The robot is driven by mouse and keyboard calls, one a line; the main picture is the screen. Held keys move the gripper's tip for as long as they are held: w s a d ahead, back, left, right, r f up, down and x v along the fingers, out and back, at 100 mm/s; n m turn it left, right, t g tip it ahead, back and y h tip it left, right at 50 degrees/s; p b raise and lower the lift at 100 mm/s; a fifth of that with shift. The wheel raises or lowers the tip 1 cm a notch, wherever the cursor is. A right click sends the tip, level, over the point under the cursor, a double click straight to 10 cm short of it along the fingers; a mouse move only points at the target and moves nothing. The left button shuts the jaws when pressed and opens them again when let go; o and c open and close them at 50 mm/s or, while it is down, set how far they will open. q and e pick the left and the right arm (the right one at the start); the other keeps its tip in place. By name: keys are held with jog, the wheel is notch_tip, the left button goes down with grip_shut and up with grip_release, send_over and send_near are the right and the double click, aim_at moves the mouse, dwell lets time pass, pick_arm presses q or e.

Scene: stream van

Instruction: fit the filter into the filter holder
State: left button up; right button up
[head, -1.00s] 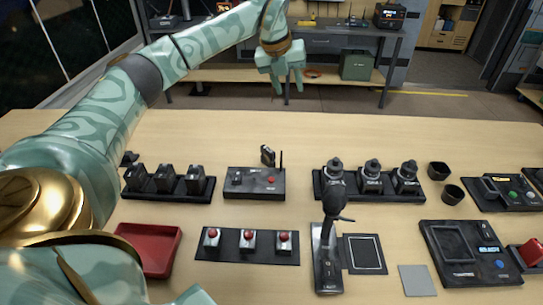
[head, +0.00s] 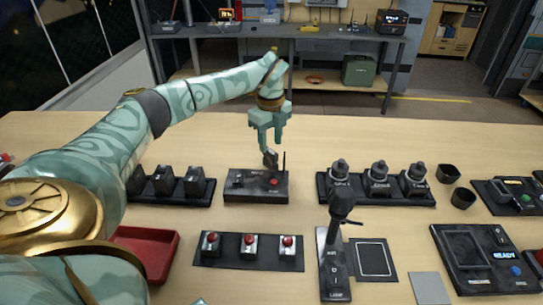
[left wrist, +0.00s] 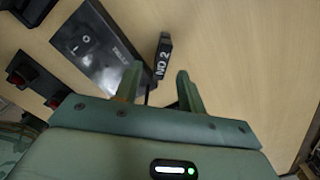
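My left gripper (head: 268,140) is open and points down over a black box (head: 256,190) with a red button and a thin antenna. Its two fingers also show apart in the left wrist view (left wrist: 160,78). I cannot tell for certain which object is the filter or the filter holder. My right gripper is not in view.
A rack with black blocks (head: 168,198) stands left of the box, and a rack with round-topped pieces (head: 375,202) right. In front are a red tray (head: 146,276), a red-button strip (head: 250,262) and a dark upright device (head: 334,268). The table behind is clear.

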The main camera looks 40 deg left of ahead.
aim_at(270, 151)
pick_arm(q)
jog(key=f+b, duration=0.1)
jog(key=f, duration=0.1)
jog(key=f+b, duration=0.1)
jog(key=f, duration=0.2)
jog(key=shift+w+a+f, duration=0.15)
jog(key=shift+w+f, duration=0.05)
jog(key=shift+r, duration=0.1)
grip_shut()
notch_tip(270, 151, up, 4)
jog(key=shift+s+r+p, duration=0.1)
jog(key=shift+s+p, duration=0.05)
jog(key=shift+p, duration=0.8)
jog(key=s+d+r+p, duration=0.4)
jog(key=s+d+r, duration=0.4)
jog(key=s+d, duration=0.1)
jog(key=shift+d+r, duration=0.4)
jog(key=shift+d, duration=0.35)
